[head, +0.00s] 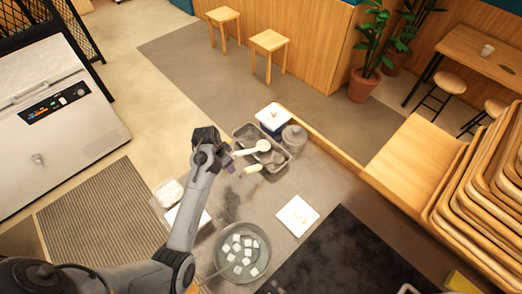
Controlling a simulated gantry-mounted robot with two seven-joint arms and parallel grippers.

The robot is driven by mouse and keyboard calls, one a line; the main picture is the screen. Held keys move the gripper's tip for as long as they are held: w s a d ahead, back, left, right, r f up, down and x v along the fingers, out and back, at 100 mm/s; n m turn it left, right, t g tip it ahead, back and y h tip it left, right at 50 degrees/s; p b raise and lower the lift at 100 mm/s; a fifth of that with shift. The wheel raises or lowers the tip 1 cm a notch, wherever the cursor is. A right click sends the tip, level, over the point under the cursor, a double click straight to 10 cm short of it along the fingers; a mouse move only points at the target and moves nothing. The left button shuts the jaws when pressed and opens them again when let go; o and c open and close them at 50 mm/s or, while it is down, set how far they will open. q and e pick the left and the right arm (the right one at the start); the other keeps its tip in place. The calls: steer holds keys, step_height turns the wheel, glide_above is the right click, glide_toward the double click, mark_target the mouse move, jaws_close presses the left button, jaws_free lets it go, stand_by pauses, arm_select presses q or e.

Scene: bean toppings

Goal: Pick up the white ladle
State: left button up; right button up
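The white ladle (262,146) lies over the grey metal tray (287,158) on the counter. Its round end is to the right and its handle points left toward my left gripper. My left gripper (228,161) is at the left end of this handle, beside the tray. The fingers are small and partly hidden by my own wrist, so I cannot tell whether they are closed on the handle or only near it. My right gripper is not in view.
A blue container with a white lid (273,118) and a grey lidded pot (294,138) stand behind the tray. A cream-handled utensil (254,168) lies at the tray's front. A pan of white cubes (225,269) and a white square plate (297,215) are nearer.

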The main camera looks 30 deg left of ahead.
arm_select(q)
steer(key=t+b, duration=0.2)
glide_toward(245, 151)
steer(key=shift+s+a+f, duration=0.15)
steer(key=shift+a+f, duration=0.05)
steer(key=shift+f, duration=0.55)
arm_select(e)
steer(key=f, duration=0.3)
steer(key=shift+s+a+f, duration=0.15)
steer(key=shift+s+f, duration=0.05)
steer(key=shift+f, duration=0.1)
arm_select(q)
steer(key=shift+w+r, duration=0.2)
steer(key=shift+w, duration=0.15)
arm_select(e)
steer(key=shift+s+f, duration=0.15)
arm_select(q)
steer(key=shift+w+f, duration=0.15)
steer(key=shift+w, duration=0.15)
steer(key=x, duration=0.4)
steer(key=shift+d+f+b, duration=0.1)
steer(key=shift+d+b, duration=0.05)
steer(key=shift+b, duration=0.15)
steer(key=shift+x, duration=2.65)
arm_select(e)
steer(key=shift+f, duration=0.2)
arm_select(q)
steer(key=shift+s, duration=0.1)
steer(key=shift+c, duration=0.3)
jaws_close()
